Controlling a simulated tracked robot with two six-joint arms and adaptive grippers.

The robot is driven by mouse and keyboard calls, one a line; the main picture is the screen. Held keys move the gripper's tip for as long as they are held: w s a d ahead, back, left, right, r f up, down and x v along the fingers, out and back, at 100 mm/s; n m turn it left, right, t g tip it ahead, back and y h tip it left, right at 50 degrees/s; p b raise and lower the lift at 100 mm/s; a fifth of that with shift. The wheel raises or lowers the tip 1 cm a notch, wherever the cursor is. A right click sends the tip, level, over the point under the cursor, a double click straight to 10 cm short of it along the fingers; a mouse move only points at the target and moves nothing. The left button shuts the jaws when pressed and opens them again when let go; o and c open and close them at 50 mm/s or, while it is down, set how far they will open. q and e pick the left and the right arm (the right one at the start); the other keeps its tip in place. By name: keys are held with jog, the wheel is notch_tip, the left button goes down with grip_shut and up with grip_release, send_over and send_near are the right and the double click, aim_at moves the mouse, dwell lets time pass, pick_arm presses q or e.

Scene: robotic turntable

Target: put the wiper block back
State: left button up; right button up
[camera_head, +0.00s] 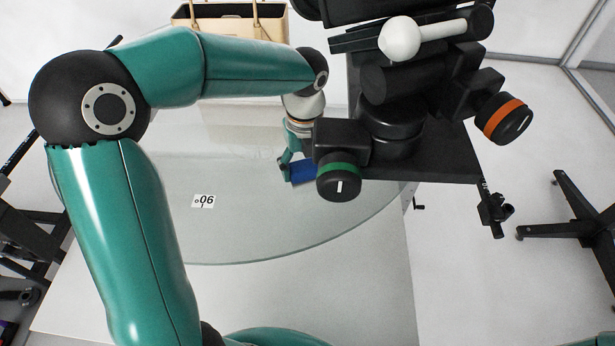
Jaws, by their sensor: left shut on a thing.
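A blue block (302,172), which I take to be the wiper block, shows near the middle of the view, over the glass plate. My left gripper (291,170) reaches down from the arm and is shut on the blue block. The black device covers part of the gripper and perhaps the block's right end. I cannot tell whether the block touches the glass. My right gripper is not in view.
A black device with a green-ringed knob (339,176) and an orange-ringed knob (505,118) stands close to the right of my left gripper. The round glass plate (250,230) bears a "06" label (203,201) and is otherwise clear at the front. A tan case (232,22) stands behind.

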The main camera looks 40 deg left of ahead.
aim_at(306, 165)
pick_arm(q)
jog(key=shift+f, duration=2.25)
jog(key=shift+f, duration=0.1)
jog(key=o, duration=1.2)
jog(key=shift+r, duration=3.85)
